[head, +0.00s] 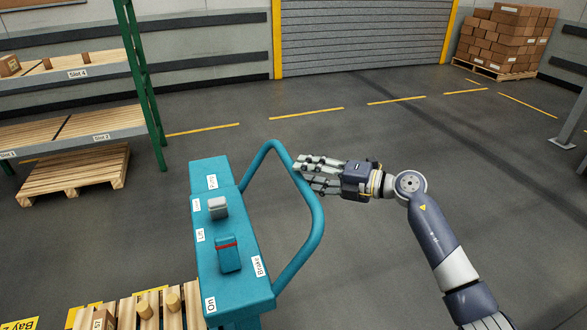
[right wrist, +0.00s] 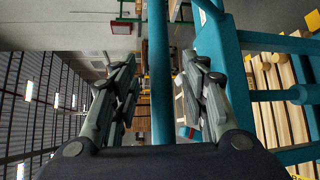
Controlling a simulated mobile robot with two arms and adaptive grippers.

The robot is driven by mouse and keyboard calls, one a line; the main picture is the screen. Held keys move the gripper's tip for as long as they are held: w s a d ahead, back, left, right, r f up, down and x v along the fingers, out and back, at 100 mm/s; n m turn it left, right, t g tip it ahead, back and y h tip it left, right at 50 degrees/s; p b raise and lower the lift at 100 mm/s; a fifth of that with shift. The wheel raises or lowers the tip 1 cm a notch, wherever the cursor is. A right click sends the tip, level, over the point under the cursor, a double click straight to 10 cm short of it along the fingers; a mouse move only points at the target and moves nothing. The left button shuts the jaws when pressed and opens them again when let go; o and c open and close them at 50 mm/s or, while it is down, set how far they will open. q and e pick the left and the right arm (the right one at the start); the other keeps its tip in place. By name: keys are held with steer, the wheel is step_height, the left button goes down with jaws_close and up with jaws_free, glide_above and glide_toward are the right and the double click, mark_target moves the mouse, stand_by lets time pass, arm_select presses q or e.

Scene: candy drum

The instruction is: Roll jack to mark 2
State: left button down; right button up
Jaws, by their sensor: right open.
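The teal jack (head: 208,275) stands at the lower middle of the head view. Its console carries a grey knob (head: 217,207), a teal lever (head: 229,253) with a red band, and small labels, one reading "Brake". A teal loop handle (head: 313,232) rises on its right side. My right gripper (head: 308,174) is at the right side of this loop, fingers pointing left. In the right wrist view the handle bar (right wrist: 158,75) runs between the two open fingers, with gaps on both sides. My left gripper is out of view. I cannot make out mark 2.
A pallet (head: 95,316) with small goods lies left of the jack, by a yellow bay label (head: 20,324). A slot rack (head: 150,90) stands at left, boxes on a pallet (head: 505,72) at back right. The floor (head: 370,130) behind and right is clear, with yellow dashes.

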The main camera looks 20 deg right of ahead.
mark_target(293, 172)
steer(key=shift+x, duration=2.1)
jaws_close()
